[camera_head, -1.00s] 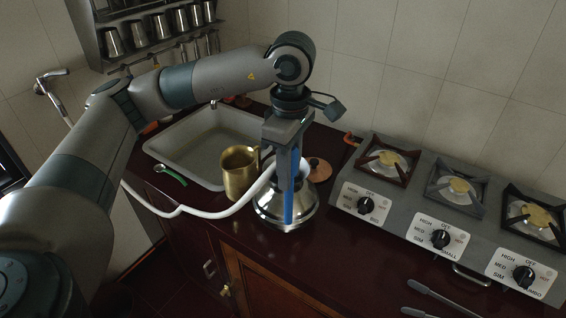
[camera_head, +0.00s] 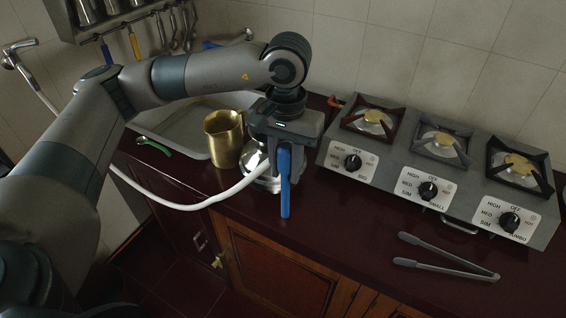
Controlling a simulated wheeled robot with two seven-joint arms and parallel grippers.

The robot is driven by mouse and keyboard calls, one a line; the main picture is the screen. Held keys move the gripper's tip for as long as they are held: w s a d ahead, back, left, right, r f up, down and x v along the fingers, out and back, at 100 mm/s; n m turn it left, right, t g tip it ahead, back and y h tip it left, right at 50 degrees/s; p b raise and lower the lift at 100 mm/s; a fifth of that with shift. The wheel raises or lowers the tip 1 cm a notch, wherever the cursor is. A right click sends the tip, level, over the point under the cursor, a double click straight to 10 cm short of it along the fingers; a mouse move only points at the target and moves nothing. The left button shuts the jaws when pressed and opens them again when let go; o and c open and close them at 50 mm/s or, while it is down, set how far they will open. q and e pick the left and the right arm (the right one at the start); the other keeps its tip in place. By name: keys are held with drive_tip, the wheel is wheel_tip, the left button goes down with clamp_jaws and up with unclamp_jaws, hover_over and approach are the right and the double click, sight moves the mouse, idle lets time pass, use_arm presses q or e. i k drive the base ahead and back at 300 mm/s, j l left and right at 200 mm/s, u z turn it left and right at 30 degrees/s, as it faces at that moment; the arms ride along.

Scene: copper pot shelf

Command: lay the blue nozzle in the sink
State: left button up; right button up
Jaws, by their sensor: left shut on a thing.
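The blue nozzle (camera_head: 284,188) hangs roughly upright in my left gripper (camera_head: 286,160), which is shut on it. The white hose (camera_head: 215,199) runs from the left and rises to the gripper; the join is hidden. The nozzle is above the dark red counter, in front of a silver kettle (camera_head: 262,180) that the gripper partly covers. The light grey sink (camera_head: 187,130) is set in the counter to the left, behind the brass mug, and my left arm covers part of it. My right gripper is not in view.
A brass mug (camera_head: 224,140) stands between the sink and the gripper. A green-handled utensil (camera_head: 153,146) lies by the sink's left front edge. A three-burner stove (camera_head: 440,172) stands at the right. Tongs (camera_head: 447,258) lie on the counter in front of it; the counter left of them is clear.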

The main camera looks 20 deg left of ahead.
sight(190, 143)
drive_tip(key=j+u, duration=0.1)
drive_tip(key=j, duration=0.2)
drive_tip(key=i+j+u, duration=0.4)
drive_tip(key=i+j, duration=0.4)
drive_tip(key=j, duration=0.1)
